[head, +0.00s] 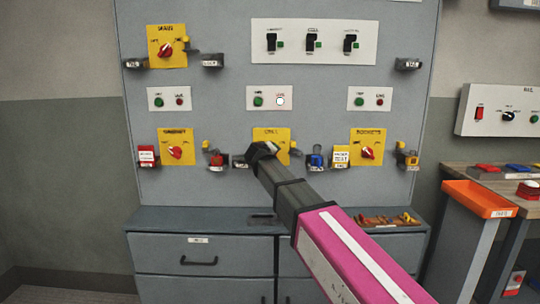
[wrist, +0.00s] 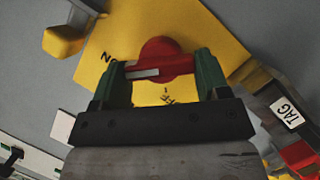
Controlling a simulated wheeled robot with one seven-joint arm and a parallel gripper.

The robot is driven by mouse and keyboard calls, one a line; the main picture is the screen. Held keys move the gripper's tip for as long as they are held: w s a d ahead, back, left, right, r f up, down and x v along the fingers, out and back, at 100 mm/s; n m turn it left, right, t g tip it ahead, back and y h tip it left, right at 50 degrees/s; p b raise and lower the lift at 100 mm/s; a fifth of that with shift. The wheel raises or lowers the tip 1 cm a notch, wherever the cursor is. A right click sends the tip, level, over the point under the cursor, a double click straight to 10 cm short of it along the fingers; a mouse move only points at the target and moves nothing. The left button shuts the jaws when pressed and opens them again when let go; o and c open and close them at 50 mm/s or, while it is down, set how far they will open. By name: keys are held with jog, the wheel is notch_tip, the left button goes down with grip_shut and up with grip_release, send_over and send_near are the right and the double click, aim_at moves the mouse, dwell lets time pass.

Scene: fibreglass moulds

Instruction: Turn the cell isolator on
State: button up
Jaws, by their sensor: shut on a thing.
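The cell isolator is a yellow plate (head: 285,134) marked CELL in the lower middle of the grey panel. My gripper (head: 264,150) covers its knob in the head view. In the wrist view, the red knob (wrist: 161,52) sits on the yellow plate (wrist: 215,35), between my two green fingers (wrist: 156,72). The fingers are shut on the knob's bar. The bar's white stripe is at its left end in the wrist view, on the side of a printed letter N. Other lettering below the knob is partly hidden. Above the isolator are a green lamp (head: 258,101) and a bright white lamp (head: 280,101).
The similar isolators, left (head: 175,151) and right (head: 367,153), flank this one. Padlocks (head: 316,158) and tags hang close by. A tag holder (wrist: 287,112) is close to my right finger in the wrist view. Grey drawers (head: 205,255) stand below the panel.

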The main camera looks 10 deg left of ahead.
dwell(0.6)
jog(key=o, duration=0.9)
jog(key=v, duration=1.1)
